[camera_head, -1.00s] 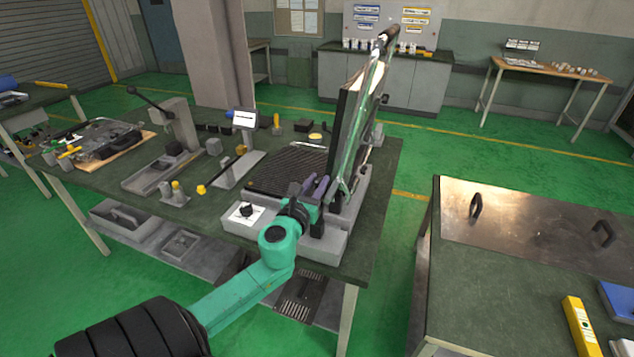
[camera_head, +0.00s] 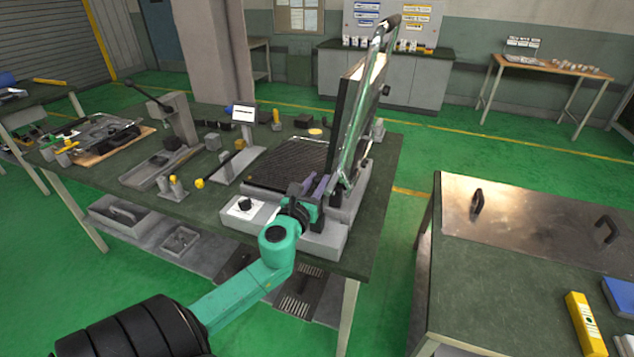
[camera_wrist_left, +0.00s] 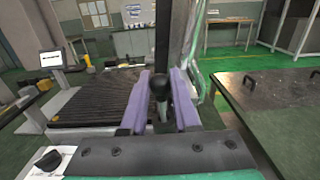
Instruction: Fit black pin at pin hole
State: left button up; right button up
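My left gripper (camera_head: 318,184) has purple fingers and is at the near right side of the heating press (camera_head: 290,165), by its raised lid (camera_head: 343,115). In the left wrist view, a black pin with a round head (camera_wrist_left: 160,88) sits between the fingers (camera_wrist_left: 160,100). Its head fills the gap and seems to touch both fingers, so the gripper looks shut on it. A grey part shows below the head. The pin is too small to make out in the head view. I cannot make out the pin hole. My right gripper is out of view.
A green lift frame (camera_head: 365,105) stands beside the lid. A black knob (camera_head: 245,204) is on the press's front base. A small screen (camera_head: 243,113), a lever device (camera_head: 180,120) and small parts lie left. A metal-topped bench (camera_head: 540,220) stands right, across a floor gap.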

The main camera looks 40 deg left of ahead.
pick_arm(q)
jog(key=o, duration=0.4)
jog(key=shift+f, duration=0.15)
jog(key=shift+o, duration=0.2)
jog(key=shift+s, duration=0.1)
jog(key=shift+s+d+f, duration=0.25)
jog(key=shift+s, duration=0.2)
jog(key=b+v, duration=0.4)
jog(key=v, duration=0.9)
jog(key=shift+s+r, duration=0.25)
jog(key=shift+r, duration=0.1)
